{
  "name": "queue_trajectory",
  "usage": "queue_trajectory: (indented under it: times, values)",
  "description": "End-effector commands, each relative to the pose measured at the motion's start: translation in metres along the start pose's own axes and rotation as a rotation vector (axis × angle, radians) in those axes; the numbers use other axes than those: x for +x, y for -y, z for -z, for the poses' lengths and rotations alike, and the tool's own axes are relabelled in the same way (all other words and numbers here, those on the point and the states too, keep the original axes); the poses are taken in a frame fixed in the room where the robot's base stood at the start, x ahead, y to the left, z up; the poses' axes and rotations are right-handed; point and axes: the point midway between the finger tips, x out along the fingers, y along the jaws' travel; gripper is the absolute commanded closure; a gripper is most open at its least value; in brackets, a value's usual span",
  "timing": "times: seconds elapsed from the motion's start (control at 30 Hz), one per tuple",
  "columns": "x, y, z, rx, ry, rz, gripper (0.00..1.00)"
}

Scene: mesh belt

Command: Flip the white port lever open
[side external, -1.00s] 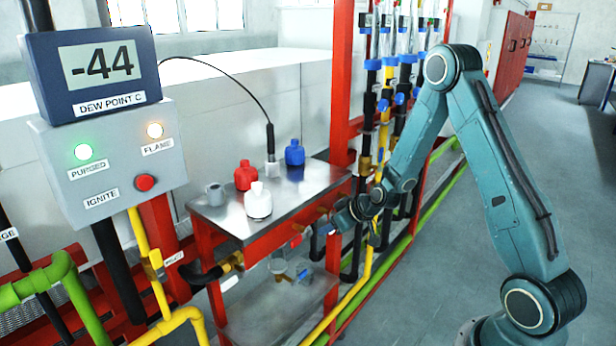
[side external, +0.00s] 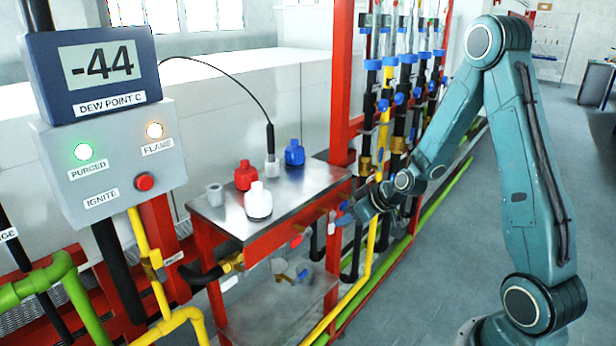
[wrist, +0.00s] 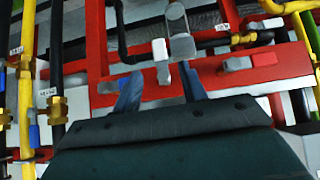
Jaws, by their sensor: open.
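A small white lever (wrist: 160,50) stands out from the red front rail in the wrist view, ahead of and between my fingertips. It does not appear to be touched. My gripper (wrist: 158,88) is open, with its two blue-grey fingers spread and nothing between them. In the side view my gripper (side external: 347,212) is at the front right edge of the steel bench. A small white piece (side external: 333,217) shows close to the fingers there; I cannot tell if it is the same lever.
The steel bench (side external: 235,218) carries a white bottle (side external: 258,202), a red fitting (side external: 245,175), a blue fitting (side external: 295,153) and a grey cup (side external: 214,194). Yellow pipe (side external: 373,245) and valve columns stand close beside my gripper. The floor on the right is clear.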

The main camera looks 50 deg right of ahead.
Motion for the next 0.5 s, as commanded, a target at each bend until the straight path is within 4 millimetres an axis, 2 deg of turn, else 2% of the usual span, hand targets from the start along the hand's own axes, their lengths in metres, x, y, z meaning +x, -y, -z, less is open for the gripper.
queue_trajectory:
  times: [0.2,0.5]
  values:
    - [-0.027,-0.001,0.001,0.000,-0.003,-0.002,0.58]
    - [-0.056,-0.001,0.000,-0.001,-0.001,-0.002,0.58]
